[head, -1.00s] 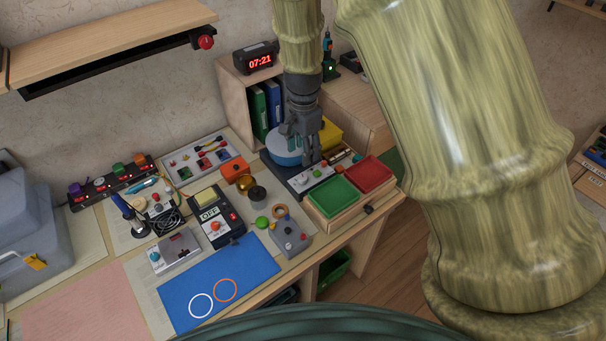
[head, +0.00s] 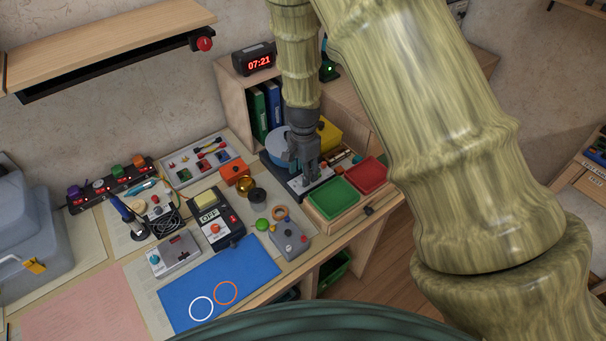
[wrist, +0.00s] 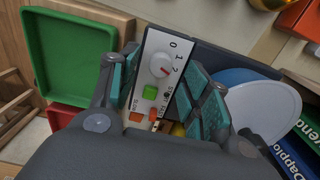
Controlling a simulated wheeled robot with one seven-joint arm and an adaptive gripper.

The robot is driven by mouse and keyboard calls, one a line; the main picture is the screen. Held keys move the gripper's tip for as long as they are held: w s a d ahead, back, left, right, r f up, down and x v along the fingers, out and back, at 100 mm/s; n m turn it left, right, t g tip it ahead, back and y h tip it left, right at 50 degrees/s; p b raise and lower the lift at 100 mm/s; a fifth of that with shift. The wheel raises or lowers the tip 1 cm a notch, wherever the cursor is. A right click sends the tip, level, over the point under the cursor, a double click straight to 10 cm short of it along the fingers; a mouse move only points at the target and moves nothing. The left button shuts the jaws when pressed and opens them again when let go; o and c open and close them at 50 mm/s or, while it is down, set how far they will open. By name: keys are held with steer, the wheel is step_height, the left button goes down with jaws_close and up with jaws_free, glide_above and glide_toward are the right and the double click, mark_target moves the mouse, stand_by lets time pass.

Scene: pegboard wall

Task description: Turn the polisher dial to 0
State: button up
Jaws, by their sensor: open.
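The polisher (head: 279,146) stands at the far right of the bench, with a blue-white disc and a pale control panel. In the wrist view its panel (wrist: 153,44) carries a white dial (wrist: 161,66) with a red mark, beside the printed figures 0, 1 and 2. Which figure the mark points to is hard to tell. A green button (wrist: 151,92) and an orange one (wrist: 136,117) lie below the dial. My gripper (wrist: 162,62) is open, its fingers on either side of the dial, with visible gaps.
A green tray (head: 333,197) and a red tray (head: 370,175) sit just right of the panel. A black OFF device (head: 215,216) and a grey box (head: 289,238) stand to the left. The blue mat is clear.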

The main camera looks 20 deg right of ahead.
steer(key=shift+f, duration=1.3)
steer(key=c, duration=1.1)
steer(key=shift+o, duration=0.2)
